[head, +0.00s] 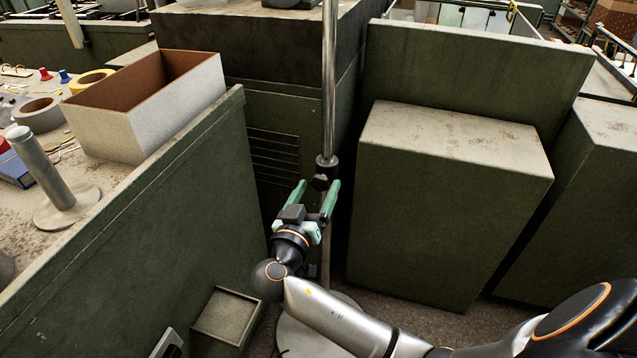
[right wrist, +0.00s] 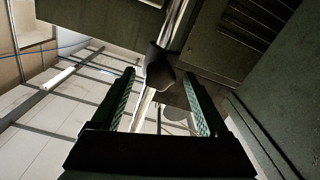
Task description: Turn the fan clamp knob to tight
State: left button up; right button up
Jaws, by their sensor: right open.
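A shiny metal pole (head: 329,80) stands upright in the gap between the green cabinets. A dark clamp with a black knob (head: 321,181) sits on its lower part. My right gripper (head: 318,187) is open, with its green fingers pointing at the clamp, one to either side. In the right wrist view the black knob (right wrist: 160,72) shows between the fingertips (right wrist: 160,76), with a gap on both sides. I cannot tell how far the fingers reach around it. The knob's setting is not readable. The fan head is out of view. My left gripper does not show.
A green-sided bench (head: 185,190) at left carries an open box (head: 150,115), tape rolls and a grey post (head: 45,170). A green cabinet (head: 440,210) stands close on the right. A small box (head: 226,316) and a round grey base (head: 310,335) are on the floor.

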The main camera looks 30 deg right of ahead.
dwell(0.3)
grip_shut()
dwell(0.6)
